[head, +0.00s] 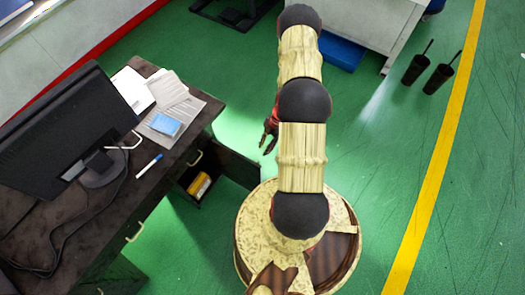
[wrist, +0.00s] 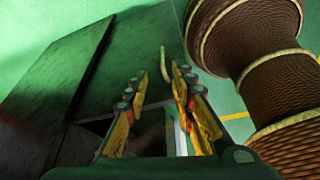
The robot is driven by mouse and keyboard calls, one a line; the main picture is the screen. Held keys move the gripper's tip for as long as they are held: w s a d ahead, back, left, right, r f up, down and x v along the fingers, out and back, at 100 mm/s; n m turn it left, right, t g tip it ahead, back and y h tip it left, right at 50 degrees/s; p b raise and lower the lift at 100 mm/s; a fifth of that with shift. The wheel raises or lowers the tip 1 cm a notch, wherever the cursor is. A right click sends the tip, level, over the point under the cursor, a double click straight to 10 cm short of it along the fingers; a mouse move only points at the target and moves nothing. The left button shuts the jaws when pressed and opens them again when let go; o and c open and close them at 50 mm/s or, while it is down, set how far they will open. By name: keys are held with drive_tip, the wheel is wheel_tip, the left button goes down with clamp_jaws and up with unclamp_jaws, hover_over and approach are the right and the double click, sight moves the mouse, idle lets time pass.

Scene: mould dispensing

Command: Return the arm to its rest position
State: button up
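My gripper (head: 269,134) shows in the head view just left of my arm, partly hidden behind it. It is above the green floor, to the right of the desk and close to the open drawer. In the wrist view my gripper (wrist: 157,85) has its two yellow and grey fingers spread apart. I see nothing held between them. A dark green cabinet face with a pale curved handle (wrist: 164,65) shows behind the fingers.
A dark desk (head: 152,186) at left carries a monitor (head: 68,128), papers (head: 170,92), a blue pad (head: 165,124) and a pen (head: 149,166). An open drawer (head: 236,165) holds a yellow item (head: 199,185). Green floor is clear at right, beyond two black objects (head: 437,79).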

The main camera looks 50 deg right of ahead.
drive_tip(key=shift+d+r, duration=0.15)
drive_tip(key=shift+r, duration=0.2)
idle(0.4)
